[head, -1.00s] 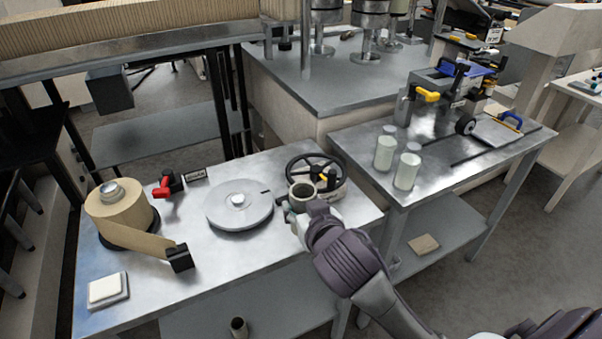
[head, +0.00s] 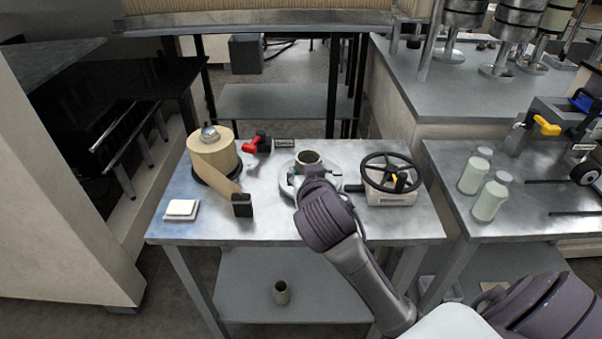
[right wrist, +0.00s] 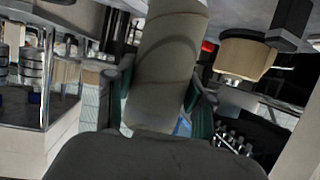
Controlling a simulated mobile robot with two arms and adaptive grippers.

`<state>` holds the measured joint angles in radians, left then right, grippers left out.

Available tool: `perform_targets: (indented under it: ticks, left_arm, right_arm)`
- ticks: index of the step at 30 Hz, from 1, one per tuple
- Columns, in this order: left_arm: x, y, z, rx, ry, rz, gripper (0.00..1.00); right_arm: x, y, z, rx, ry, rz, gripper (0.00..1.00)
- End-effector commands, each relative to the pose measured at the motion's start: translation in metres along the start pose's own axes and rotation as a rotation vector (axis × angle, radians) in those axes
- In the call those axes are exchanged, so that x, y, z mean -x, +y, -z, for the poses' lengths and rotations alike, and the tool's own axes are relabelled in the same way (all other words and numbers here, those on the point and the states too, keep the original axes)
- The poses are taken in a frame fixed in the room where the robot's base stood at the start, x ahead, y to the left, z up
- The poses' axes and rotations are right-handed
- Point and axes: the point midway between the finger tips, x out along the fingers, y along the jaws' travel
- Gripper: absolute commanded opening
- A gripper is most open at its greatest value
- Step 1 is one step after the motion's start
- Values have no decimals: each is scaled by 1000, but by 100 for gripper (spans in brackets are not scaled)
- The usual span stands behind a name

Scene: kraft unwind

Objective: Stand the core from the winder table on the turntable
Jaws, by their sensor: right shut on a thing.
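The core (head: 309,158) is a short grey-brown tube with an open top. It is upright over the grey round turntable (head: 286,190) in the head view. My right gripper (head: 300,180) is shut on it from the near side; my wrist hides its lower part, so I cannot tell whether it touches the disc. In the right wrist view the core (right wrist: 168,60) fills the space between the green-padded fingers of my right gripper (right wrist: 165,95). My left gripper is not in view.
A kraft paper roll (head: 212,158) stands left of the turntable, its strip running to a black block (head: 242,205). A black handwheel (head: 392,173) stands close on the right. A white pad (head: 181,209) lies front left. Another tube (head: 281,292) stands on the lower shelf.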

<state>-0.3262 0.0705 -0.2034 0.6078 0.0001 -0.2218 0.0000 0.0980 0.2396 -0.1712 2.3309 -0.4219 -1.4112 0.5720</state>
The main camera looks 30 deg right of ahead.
Motion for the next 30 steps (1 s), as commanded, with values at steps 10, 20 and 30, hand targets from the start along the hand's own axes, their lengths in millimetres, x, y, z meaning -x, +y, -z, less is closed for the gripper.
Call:
perform_targets:
  ticks: [10, 20, 30]
  left_arm:
    - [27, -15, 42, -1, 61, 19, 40]
    - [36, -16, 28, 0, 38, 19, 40]
    - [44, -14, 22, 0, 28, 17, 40]
  right_arm:
    - [-24, 104, 70, -245, -4, -585, 19]
    - [-66, 77, 58, -259, -3, -647, 19]
    - [-119, 32, 39, -263, 1, -645, 19]
